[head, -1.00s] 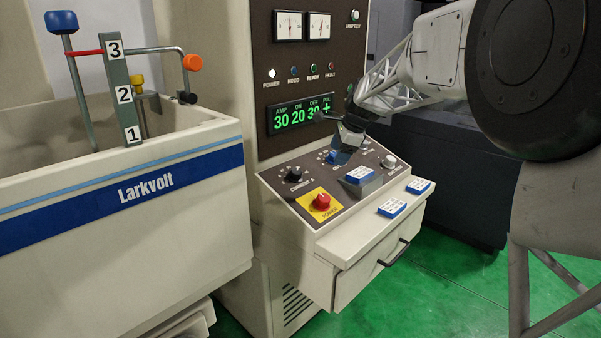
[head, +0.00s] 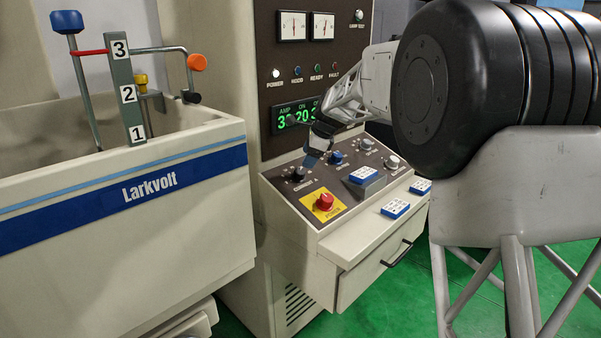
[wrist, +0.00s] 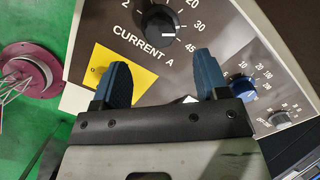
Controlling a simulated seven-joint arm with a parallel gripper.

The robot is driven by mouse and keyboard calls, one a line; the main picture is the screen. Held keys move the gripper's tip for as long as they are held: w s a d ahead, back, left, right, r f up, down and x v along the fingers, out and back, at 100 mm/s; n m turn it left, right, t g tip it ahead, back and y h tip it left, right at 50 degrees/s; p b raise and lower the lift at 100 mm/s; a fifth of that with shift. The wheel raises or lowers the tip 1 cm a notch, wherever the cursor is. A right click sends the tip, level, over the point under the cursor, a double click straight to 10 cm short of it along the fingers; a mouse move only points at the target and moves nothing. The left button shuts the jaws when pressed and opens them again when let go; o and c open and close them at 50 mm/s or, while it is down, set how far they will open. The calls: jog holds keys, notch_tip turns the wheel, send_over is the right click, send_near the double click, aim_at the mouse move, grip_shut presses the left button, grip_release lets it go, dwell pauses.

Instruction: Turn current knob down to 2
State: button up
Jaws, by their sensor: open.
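The current knob (head: 297,174) is a black knob at the left of the sloping control panel. It shows large in the wrist view (wrist: 158,20) above the CURRENT A label, with 2, 20, 30 and 45 readable around it. Its white mark sits low on the knob, towards the 30 and 45 side; the exact setting is hard to read. My gripper (wrist: 162,65) has two blue fingers spread apart and empty, with the knob beyond the tips. In the head view my gripper (head: 312,158) is just up and right of the knob, apparently not around it.
A red button (head: 325,202) on a yellow plate (head: 334,213) lies just below the knob. A blue knob (head: 336,158) and a grey knob (head: 391,162) are to the right. My arm partly covers the green display (head: 284,119). A white tank (head: 120,235) stands left.

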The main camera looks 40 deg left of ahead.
aim_at(301, 171)
jog(key=shift+x, duration=3.75)
jog(key=c, duration=0.9)
